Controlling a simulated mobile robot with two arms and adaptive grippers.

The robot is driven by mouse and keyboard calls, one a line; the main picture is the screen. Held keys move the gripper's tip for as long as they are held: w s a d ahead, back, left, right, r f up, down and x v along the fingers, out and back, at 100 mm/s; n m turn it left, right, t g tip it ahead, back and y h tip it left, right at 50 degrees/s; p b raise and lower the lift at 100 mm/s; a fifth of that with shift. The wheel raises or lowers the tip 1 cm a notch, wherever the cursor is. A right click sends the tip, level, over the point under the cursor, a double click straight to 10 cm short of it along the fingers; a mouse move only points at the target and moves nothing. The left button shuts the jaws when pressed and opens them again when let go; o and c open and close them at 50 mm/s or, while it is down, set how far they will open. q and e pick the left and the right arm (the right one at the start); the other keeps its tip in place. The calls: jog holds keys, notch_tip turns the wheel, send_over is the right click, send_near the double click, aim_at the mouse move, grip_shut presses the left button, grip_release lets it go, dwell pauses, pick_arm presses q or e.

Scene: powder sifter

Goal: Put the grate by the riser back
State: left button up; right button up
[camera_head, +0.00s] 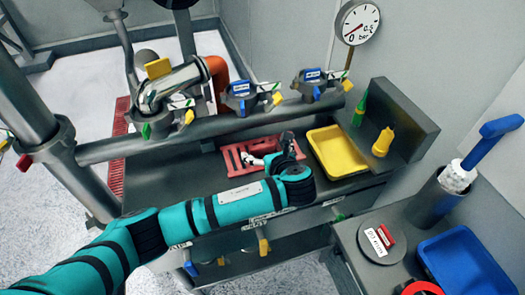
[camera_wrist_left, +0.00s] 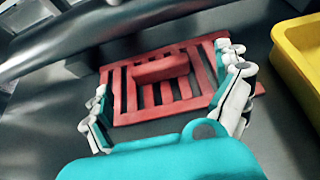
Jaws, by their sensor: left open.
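My left gripper (camera_head: 268,158) is just over the grate. In the left wrist view my left gripper (camera_wrist_left: 165,95) is open, its two fingers spread to either side of the grate, with nothing between the tips but the view of the handle. Whether the fingers touch the grate cannot be told. My right gripper is not in view.
A pipe with valves (camera_head: 240,98) runs behind. Lower right holds a blue tray (camera_head: 466,262) and a grey canister (camera_head: 437,197).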

aim_at(263, 147)
pick_arm(q)
jog(key=x, duration=0.3)
jog(key=shift+w+a+f, duration=0.15)
jog(key=shift+w, duration=0.1)
jog(key=c, duration=1.6)
